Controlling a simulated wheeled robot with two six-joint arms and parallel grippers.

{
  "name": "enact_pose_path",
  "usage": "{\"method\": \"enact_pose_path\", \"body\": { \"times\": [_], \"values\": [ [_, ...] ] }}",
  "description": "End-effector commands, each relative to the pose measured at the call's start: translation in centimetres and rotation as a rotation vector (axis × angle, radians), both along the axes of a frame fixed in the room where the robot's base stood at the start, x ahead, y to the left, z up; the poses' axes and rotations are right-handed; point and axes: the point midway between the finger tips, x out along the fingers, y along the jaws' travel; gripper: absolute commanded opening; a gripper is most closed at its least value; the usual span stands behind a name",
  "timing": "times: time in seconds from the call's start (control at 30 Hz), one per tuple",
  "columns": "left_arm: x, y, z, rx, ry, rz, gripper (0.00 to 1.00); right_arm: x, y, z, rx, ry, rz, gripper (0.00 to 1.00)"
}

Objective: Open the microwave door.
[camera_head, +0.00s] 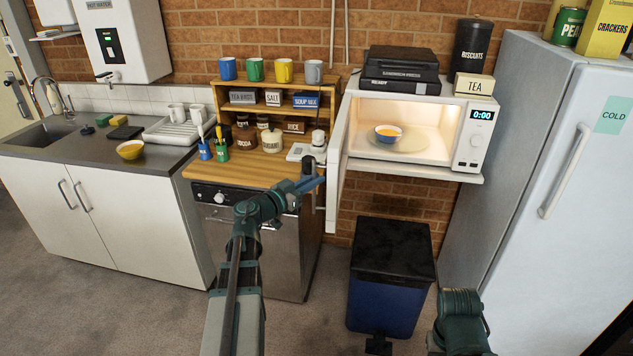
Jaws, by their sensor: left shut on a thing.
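The white microwave (477,138) sits on a wall shelf, its inside lit. Its door (338,150) stands wide open, hinged at the left and swung out toward me, seen nearly edge-on. A blue bowl (388,134) with orange content stands on the turntable inside. My left gripper (314,183) is at the outer left side of the door, shut on the upright door handle (319,140); its fingers partly hide the handle. Of my right arm only a teal part shows at the bottom right; its gripper is out of view.
A wooden counter (258,172) with jars and a mug shelf is just left of the door. A blue bin (386,300) with a black lid stands below the microwave. The fridge (520,170) is close on the right. Black appliances (401,62) and a tea box (474,84) sit on top.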

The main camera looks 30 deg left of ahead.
Motion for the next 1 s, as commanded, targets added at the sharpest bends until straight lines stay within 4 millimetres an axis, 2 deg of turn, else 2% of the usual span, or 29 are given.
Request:
{"method": "enact_pose_path", "body": {
  "times": [0.2,0.23,0.37,0.4,0.8,0.87,1.0],
  "values": [
    [0.3,0.2,0.2,-0.005,-0.004,0.005,0.00,0.0,0.0,0.1,0.000,0.000,0.000,0.00],
    [0.3,0.2,0.2,-0.005,-0.004,0.006,0.18,0.0,0.0,0.1,0.000,0.000,0.000,0.00],
    [0.3,0.2,0.1,-0.004,-0.003,0.004,0.42,0.0,0.0,0.0,0.000,0.000,0.000,0.00],
    [0.2,0.2,0.1,-0.004,-0.002,0.004,0.45,0.0,0.0,0.0,0.000,0.000,0.000,0.00],
    [0.0,0.1,0.1,-0.001,-0.001,0.002,0.45,0.0,0.0,0.0,0.000,0.000,0.000,0.00],
    [-0.4,0.2,0.0,-0.001,-0.001,0.003,0.45,0.0,0.0,0.0,0.000,0.000,0.000,0.00],
    [-2.4,0.7,0.0,-0.001,-0.001,0.005,0.45,0.0,0.0,0.0,0.000,0.000,0.000,0.00]
  ]
}}
